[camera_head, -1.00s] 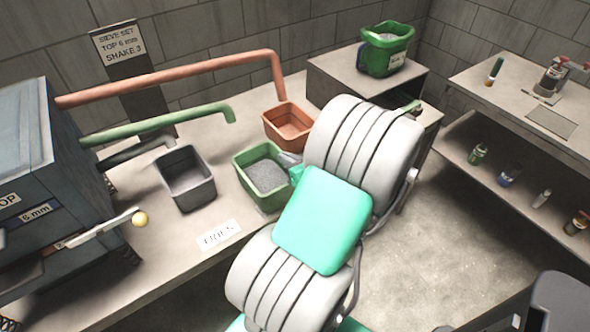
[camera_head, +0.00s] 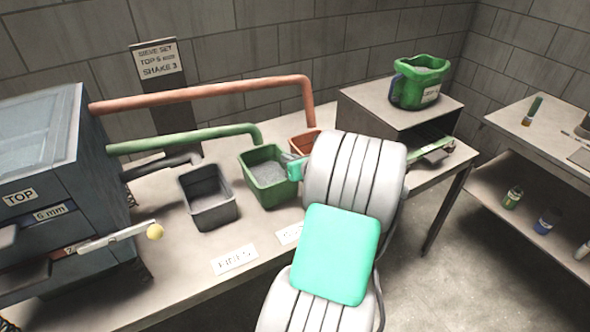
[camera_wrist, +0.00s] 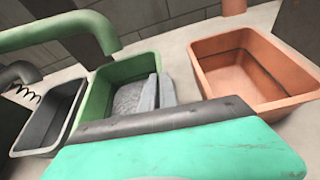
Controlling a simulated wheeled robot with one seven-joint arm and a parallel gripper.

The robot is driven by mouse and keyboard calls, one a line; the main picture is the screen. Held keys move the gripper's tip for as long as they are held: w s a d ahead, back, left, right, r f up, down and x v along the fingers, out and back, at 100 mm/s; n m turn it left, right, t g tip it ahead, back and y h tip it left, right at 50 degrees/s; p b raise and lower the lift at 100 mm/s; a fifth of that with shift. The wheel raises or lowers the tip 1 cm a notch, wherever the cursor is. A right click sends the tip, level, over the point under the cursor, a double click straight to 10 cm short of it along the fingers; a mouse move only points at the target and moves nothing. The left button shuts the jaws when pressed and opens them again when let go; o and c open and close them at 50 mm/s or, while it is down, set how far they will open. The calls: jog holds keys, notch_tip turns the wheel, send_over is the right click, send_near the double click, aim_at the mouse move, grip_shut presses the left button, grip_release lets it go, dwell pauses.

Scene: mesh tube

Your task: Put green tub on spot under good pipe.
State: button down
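The green tub (camera_head: 268,190), holding grey grit, is at the bench's middle near the open end of the green pipe (camera_head: 185,138). In the wrist view the tub (camera_wrist: 97,105) has the green pipe's mouth (camera_wrist: 108,42) over its back part. My gripper (camera_head: 294,167) is at the tub's right wall. Its grey fingers (camera_wrist: 157,92) are closed on the right rim. Whether the tub's base touches the bench is unclear. The orange pipe (camera_head: 210,90) and a dark pipe (camera_head: 160,166) also come from the sieve machine (camera_head: 40,150).
A dark grey tub (camera_head: 208,200) stands left of the green tub. An orange tub (camera_wrist: 255,75) stands to the right, mostly hidden by my arm in the head view. Label cards (camera_head: 234,260) lie at the bench front. A green bucket (camera_head: 418,85) sits on a box at the back right.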

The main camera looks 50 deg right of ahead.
jog(key=shift+w+d+b, duration=0.2)
jog(key=shift+w, duration=0.5)
jog(key=shift+w+d+b, duration=0.2)
jog(key=shift+w, duration=0.5)
jog(key=shift+f, duration=0.95)
jog(key=c, duration=1.6)
grip_release()
jog(key=shift+o, duration=0.2)
jog(key=shift+f, duration=0.15)
